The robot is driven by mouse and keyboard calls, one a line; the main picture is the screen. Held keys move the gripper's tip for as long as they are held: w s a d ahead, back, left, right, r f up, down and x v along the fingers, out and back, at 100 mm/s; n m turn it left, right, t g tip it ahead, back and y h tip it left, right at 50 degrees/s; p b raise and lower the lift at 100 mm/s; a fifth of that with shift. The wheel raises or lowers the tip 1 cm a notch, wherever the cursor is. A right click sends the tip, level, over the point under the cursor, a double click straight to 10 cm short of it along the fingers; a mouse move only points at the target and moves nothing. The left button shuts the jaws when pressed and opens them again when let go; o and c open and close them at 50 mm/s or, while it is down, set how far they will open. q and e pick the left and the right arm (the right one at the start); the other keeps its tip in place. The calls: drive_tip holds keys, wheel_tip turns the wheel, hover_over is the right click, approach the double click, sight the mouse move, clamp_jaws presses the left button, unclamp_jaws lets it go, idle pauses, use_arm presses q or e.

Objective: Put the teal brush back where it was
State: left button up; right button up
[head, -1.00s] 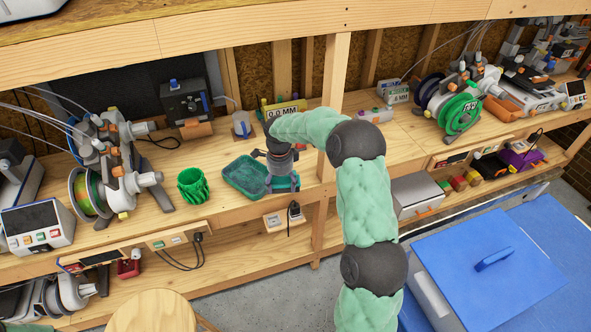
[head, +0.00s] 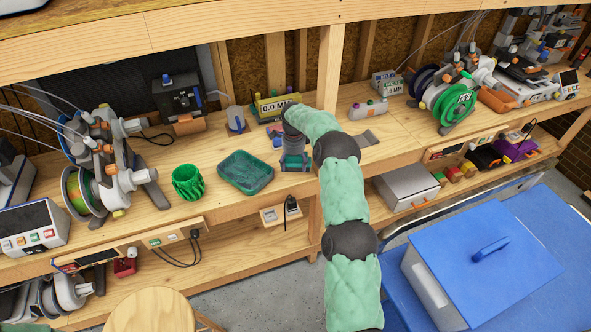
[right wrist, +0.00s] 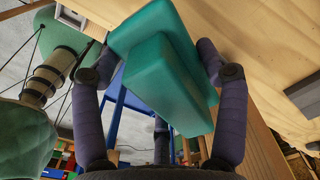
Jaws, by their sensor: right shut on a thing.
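My right gripper (head: 292,152) hangs over the wooden bench, to the right of the dark green tray (head: 246,172). It is shut on the teal brush (head: 296,163), whose lower part shows beneath the fingers. In the right wrist view the brush (right wrist: 165,75) is a teal stepped block held between my two purple-grey fingers. In the head view it is low over the bench near its front edge; I cannot tell whether it touches the wood. My left gripper is not in view.
A green ribbed cup (head: 188,183) stands left of the tray. Behind my gripper is a yellow-framed "0.0 MM" gauge (head: 275,106).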

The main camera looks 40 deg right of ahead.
sight(296, 168)
drive_tip(key=shift+w+d+f, duration=0.25)
drive_tip(key=shift+d+f, duration=0.3)
drive_tip(key=shift+f, duration=0.25)
drive_tip(key=shift+d+f+b, duration=0.1)
drive_tip(key=shift+f+b, duration=0.2)
drive_tip(key=shift+f, duration=1.25)
drive_tip(key=shift+f, duration=0.1)
drive_tip(key=o, duration=1)
wheel_tip(296, 168, up, 12)
drive_tip(key=shift+r+p, duration=0.1)
drive_tip(key=shift+p, duration=0.65)
